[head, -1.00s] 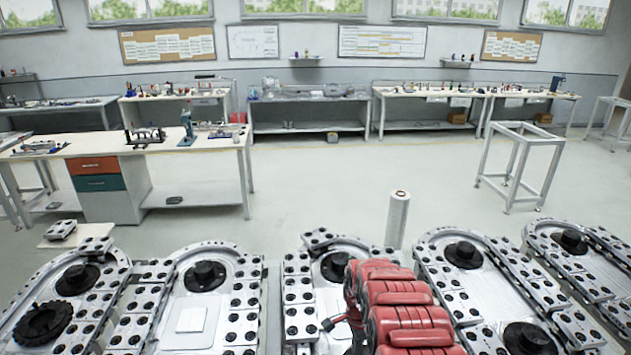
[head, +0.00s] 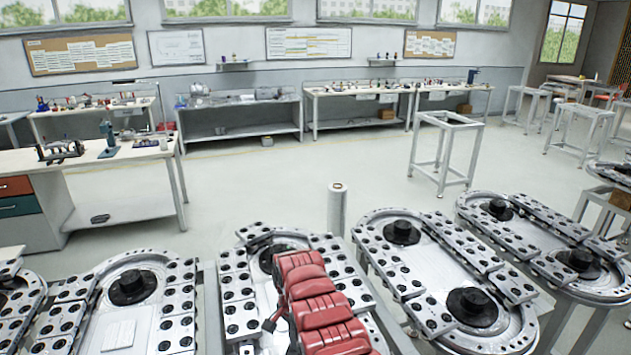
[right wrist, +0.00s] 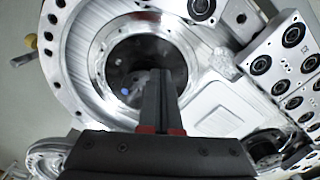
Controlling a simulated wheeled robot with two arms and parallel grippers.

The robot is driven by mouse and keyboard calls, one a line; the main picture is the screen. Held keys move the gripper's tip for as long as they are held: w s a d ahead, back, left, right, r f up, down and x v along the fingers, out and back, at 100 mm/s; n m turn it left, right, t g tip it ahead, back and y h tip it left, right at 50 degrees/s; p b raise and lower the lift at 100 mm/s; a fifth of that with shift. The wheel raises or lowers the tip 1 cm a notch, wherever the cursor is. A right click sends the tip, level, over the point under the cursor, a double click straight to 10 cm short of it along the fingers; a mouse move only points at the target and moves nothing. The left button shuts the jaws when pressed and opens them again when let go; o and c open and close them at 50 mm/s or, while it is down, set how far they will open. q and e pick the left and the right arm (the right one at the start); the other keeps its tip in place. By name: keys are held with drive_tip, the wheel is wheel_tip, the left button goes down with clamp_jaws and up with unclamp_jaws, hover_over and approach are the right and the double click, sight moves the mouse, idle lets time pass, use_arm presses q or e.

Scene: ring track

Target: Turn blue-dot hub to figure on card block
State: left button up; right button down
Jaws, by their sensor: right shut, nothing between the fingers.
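The blue-dot hub (right wrist: 112,66) is a dark round hub inside a bright metal ring in the right wrist view. A small blue dot (right wrist: 124,91) shows on its lower left part. My right gripper (right wrist: 160,77) is shut and empty, with its fingers over the right part of the hub. I cannot tell whether they touch it. In the head view my red right arm (head: 318,305) covers part of the middle ring track (head: 235,262), and the fingertips are hard to make out. No figure on a card block is readable. My left gripper is out of view.
More ring tracks with black hubs stand at the left (head: 132,286) and right (head: 402,232). A white cylinder (head: 337,209) stands behind the middle track. An open metal frame (head: 445,150) stands farther back. The floor between tracks and workbenches is mostly clear.

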wheel_tip(320, 180, down, 4)
drive_tip(key=b, duration=0.2)
drive_tip(key=shift+b, duration=0.35)
drive_tip(key=shift+r, duration=0.1)
drive_tip(key=shift+w+d, duration=0.15)
drive_tip(key=shift+d, duration=0.1)
idle(0.5)
